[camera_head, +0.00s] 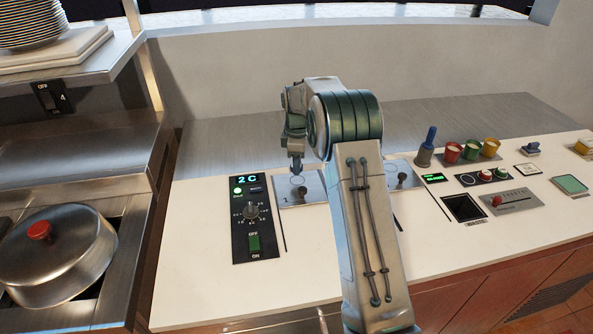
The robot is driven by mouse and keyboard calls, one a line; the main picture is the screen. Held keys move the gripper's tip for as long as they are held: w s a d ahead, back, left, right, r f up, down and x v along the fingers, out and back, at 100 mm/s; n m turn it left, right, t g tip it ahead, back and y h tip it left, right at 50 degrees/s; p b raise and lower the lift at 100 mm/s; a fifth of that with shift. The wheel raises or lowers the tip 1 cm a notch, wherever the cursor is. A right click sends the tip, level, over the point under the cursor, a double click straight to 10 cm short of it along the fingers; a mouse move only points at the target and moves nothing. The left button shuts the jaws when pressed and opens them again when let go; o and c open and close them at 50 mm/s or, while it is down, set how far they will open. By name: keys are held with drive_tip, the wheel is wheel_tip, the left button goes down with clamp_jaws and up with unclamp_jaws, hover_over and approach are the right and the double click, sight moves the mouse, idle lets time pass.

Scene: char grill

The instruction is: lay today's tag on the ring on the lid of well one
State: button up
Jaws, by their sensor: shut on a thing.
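The lid of well one (313,186) is a grey metal plate marked 1 in the white counter, left of my arm. A small dark ring shape shows on it. My gripper (296,166) points down over the back of this lid. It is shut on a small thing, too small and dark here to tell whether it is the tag. I cannot tell the gap between it and the lid. I cannot make out a tag elsewhere.
A second lid (403,175) lies right of my arm, partly hidden. A control panel (252,217) reads 2C at left. Red, green and yellow cups (472,150) and a blue-handled tool (426,148) stand at right. A domed pot lid (55,255) is at far left.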

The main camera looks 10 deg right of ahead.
sight(297, 180)
drive_tip(key=shift+f+p, duration=0.5)
drive_tip(key=shift+f, duration=1.5)
drive_tip(key=shift+f, duration=0.15)
drive_tip(key=o, duration=1)
